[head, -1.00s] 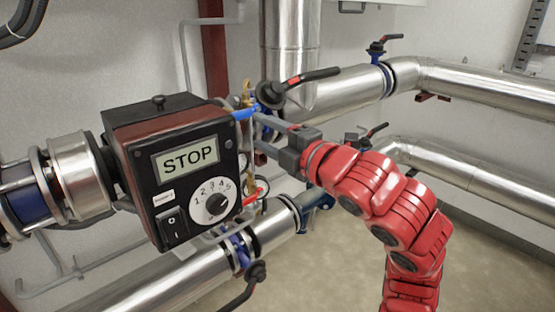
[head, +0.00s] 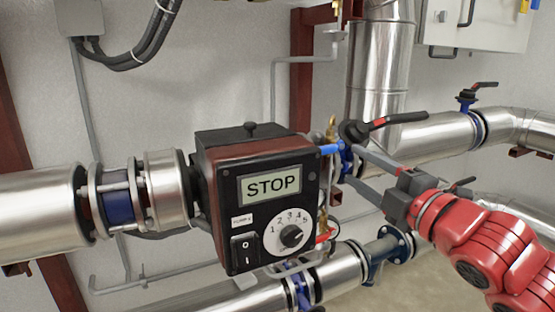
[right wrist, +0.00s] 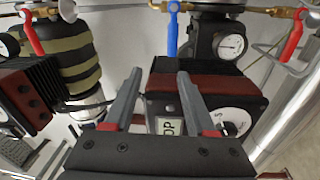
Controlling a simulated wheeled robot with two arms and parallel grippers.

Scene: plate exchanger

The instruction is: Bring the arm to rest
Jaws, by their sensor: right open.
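My red right arm comes in from the right in the head view. Its grey gripper (head: 362,170) points left, beside the pump control box (head: 262,205) and near a black-handled valve (head: 355,132). In the right wrist view the two grey fingers of my right gripper (right wrist: 155,95) stand apart with nothing between them. The control box (right wrist: 165,108) shows beyond them, partly hidden by the right finger. Its display reads STOP in the head view. My left gripper is not in view.
Metal-clad pipes (head: 430,140) run behind the arm, with another black-handled valve (head: 467,98) on top. A blue lever (right wrist: 172,35), red levers (right wrist: 292,38) and a gauge (right wrist: 231,46) lie ahead in the right wrist view. Free floor shows at the lower right.

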